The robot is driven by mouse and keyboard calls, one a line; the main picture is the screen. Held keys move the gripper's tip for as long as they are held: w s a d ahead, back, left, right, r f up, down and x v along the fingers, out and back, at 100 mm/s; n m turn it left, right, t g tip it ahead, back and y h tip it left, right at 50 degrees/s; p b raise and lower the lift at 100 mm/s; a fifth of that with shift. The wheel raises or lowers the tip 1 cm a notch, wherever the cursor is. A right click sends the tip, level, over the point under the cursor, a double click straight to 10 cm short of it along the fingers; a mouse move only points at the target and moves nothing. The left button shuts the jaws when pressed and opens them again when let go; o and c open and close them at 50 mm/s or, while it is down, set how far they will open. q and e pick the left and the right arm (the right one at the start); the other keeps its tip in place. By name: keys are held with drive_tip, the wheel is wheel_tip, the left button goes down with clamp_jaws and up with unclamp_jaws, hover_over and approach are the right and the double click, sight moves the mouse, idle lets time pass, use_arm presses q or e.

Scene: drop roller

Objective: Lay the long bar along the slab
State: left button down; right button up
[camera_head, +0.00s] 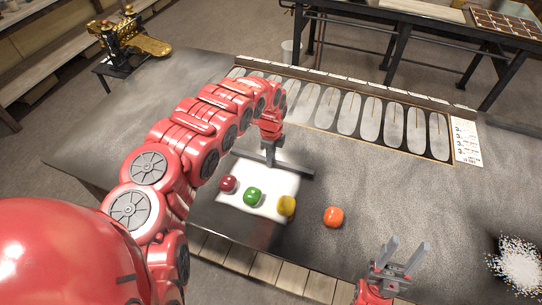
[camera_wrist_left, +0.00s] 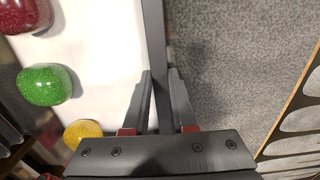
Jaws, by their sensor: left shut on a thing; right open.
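My left gripper (camera_head: 270,158) is shut on a long dark bar (camera_head: 298,172), near its middle. The bar lies across the far edge of the white slab (camera_head: 262,206); I cannot tell whether it touches. In the left wrist view the bar (camera_wrist_left: 154,45) runs along the border of the white slab (camera_wrist_left: 105,40), between my left fingers (camera_wrist_left: 160,105). A red ball (camera_head: 228,184), a green ball (camera_head: 253,196) and a yellow ball (camera_head: 287,206) rest on the slab. My right gripper (camera_head: 404,256) is open and empty at the table's front edge.
An orange ball (camera_head: 334,217) sits on the dark table right of the slab. A board with several pale ovals (camera_head: 371,122) lies along the back. A white granular pile (camera_head: 518,263) is at far right. The table's right middle is clear.

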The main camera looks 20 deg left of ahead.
idle(0.3)
use_arm(q)
drive_tip(key=c, duration=0.7)
unclamp_jaws()
drive_tip(key=shift+r, duration=0.1)
drive_tip(key=shift+r, duration=0.35)
wheel_tip(320, 180, up, 4)
drive_tip(key=shift+a+f+b, duration=0.1)
drive_tip(key=shift+f+b, duration=0.1)
drive_tip(key=shift+b, duration=0.85)
drive_tip(key=shift+r+p, duration=0.7)
drive_tip(key=shift+r, duration=3.1)
drive_tip(key=shift+s, duration=0.1)
